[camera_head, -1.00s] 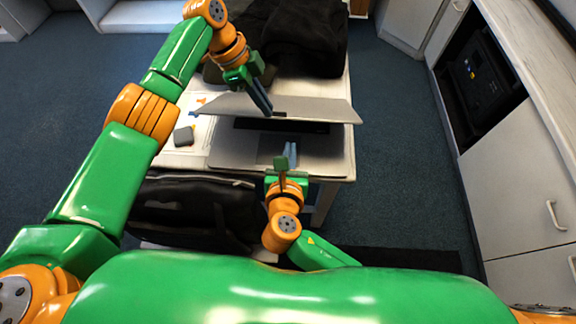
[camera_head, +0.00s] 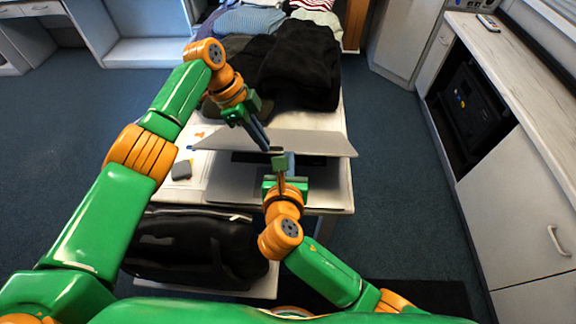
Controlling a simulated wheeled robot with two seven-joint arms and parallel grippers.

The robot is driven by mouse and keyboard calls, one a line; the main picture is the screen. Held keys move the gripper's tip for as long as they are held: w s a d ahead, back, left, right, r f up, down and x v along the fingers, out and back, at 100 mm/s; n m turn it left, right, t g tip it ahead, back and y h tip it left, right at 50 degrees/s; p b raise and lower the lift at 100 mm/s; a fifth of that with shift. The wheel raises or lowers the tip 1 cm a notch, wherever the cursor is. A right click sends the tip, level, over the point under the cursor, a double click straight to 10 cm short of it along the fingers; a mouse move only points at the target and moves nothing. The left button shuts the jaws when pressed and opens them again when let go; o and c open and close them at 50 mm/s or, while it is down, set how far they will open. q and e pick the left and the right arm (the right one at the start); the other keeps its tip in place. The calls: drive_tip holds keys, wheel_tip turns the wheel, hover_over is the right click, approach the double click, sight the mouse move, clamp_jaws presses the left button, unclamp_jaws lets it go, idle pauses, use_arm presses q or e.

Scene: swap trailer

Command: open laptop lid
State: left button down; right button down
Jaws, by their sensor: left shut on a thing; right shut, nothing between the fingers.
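A grey laptop stands on the white table, its lid (camera_head: 315,144) raised part way and its base (camera_head: 325,188) flat below. My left gripper (camera_head: 264,146) comes from the left and above, its fingers shut at the lid's upper left part; the exact contact is too small to make out. My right gripper (camera_head: 283,164) is shut and empty, in front of the lid and over the laptop base. It hides part of the base and the lid's lower edge.
Dark clothes (camera_head: 295,65) and folded coloured clothes (camera_head: 250,20) lie behind the laptop. A grey mouse-like item (camera_head: 181,170) lies left of it on the white table (camera_head: 335,204). A black bag (camera_head: 190,250) sits below the front. Cabinets (camera_head: 525,190) line the right; floor lies between.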

use_arm(q)
drive_tip(key=c, duration=1.2)
unclamp_jaws()
drive_tip(key=shift+w+f, duration=0.1)
drive_tip(key=shift+c, duration=0.2)
drive_tip(key=shift+o, duration=1.2)
drive_tip(key=shift+w+f, duration=0.1)
drive_tip(key=shift+w, duration=0.1)
